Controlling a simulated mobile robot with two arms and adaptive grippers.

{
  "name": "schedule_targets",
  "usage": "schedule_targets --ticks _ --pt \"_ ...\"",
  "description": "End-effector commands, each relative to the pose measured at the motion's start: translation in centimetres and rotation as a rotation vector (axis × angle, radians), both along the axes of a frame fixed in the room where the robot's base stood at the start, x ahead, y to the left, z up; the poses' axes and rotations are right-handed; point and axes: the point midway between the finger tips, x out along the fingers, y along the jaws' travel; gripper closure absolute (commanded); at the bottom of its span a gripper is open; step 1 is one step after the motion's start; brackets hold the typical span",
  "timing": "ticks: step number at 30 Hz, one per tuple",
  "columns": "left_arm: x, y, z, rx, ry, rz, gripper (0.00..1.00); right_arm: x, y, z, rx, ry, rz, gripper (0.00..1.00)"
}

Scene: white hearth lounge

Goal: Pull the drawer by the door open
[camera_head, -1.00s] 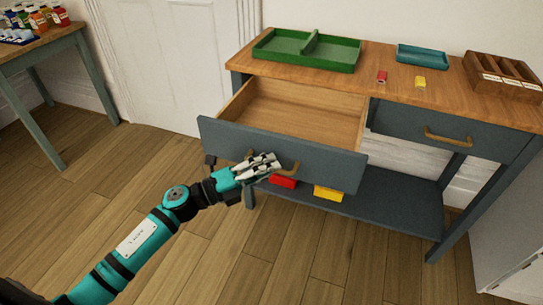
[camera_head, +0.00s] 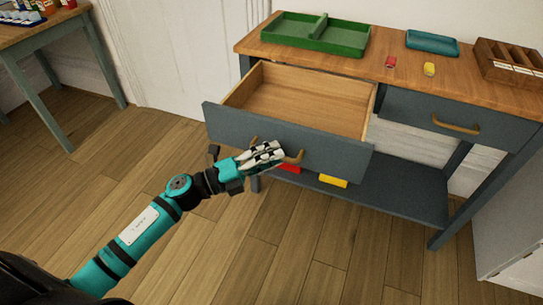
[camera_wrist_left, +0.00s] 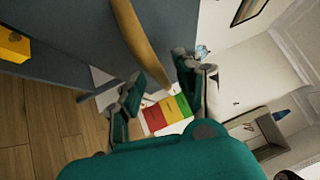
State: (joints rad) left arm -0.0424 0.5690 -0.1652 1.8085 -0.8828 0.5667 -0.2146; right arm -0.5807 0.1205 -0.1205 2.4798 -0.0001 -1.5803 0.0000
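The drawer by the door (camera_head: 330,152) is the left one of the wooden-topped console; it is pulled well out and its bare wooden inside looks empty. Its brass handle (camera_head: 295,158) is partly hidden by my left gripper (camera_head: 266,152), which is at the drawer front. In the left wrist view the handle (camera_wrist_left: 140,40) runs down between the fingers of my left gripper (camera_wrist_left: 168,88). The fingers stand apart, with a gap showing between them, so it looks open around the handle. My right gripper is not in view.
The white door (camera_head: 165,60) is behind, left of the console. A green tray (camera_head: 310,40), a teal tray (camera_head: 432,42), a wooden organiser (camera_head: 508,60) and small red and yellow items stand on the console top. A closed drawer (camera_head: 470,118) is at right. Floor in front is clear.

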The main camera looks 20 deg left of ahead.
Motion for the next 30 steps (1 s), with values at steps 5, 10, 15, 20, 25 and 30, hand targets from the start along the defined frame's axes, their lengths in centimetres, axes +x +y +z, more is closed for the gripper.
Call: schedule_targets --ticks 5,10,15,20,25,30 --pt "-0.1 0.2 0.1 -0.002 -0.001 0.002 0.66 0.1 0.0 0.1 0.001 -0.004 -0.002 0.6" --pt "-1.4 1.6 -0.2 -0.002 0.001 0.004 0.66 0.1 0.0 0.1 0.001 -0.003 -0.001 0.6" --pt "-3.9 4.3 -0.8 0.0 0.004 0.004 0.66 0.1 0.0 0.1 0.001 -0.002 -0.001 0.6" --pt "-6.0 6.6 -1.3 -0.001 0.004 0.004 0.66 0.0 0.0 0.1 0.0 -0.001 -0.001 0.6" --pt "-7.6 8.3 -1.5 0.0 0.002 0.002 0.66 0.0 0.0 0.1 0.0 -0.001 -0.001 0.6" --pt "-8.1 8.9 -1.6 0.0 0.0 0.001 0.66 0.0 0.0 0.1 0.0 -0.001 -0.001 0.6"
